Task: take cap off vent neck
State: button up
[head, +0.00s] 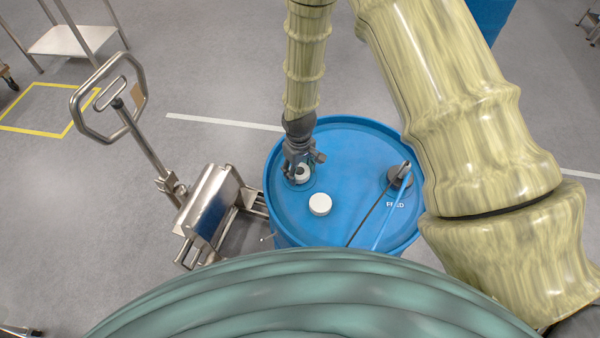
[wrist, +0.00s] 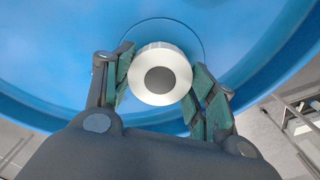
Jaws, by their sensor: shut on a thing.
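A blue drum (head: 345,140) stands below my arm, its round top facing up. My gripper (head: 299,172) is at the left part of the drum top, pointing down. It is shut on a white round cap (wrist: 160,52) with a dark grey centre; the cap shows only partly in the head view (head: 303,174). In the wrist view the green-padded fingers of my gripper (wrist: 161,85) stand on either side of the cap. The vent neck is hidden beneath the cap, and I cannot tell whether the cap is seated on it or lifted.
A second white round piece (head: 320,204) is on the drum top. A dark fitting (head: 399,178) with a slender pipe stands at the right, near partly hidden lettering. A steel pallet-jack-like cart (head: 210,205) stands close left of the drum. Grey floor beyond it is mostly clear.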

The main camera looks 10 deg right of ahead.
aim_at(299, 170)
jog(key=shift+r+p, duration=0.8)
jog(key=shift+r, duration=0.55)
jog(key=shift+r+p, duration=0.45)
jog(key=shift+r, duration=1.95)
jog(key=shift+s+f, duration=0.1)
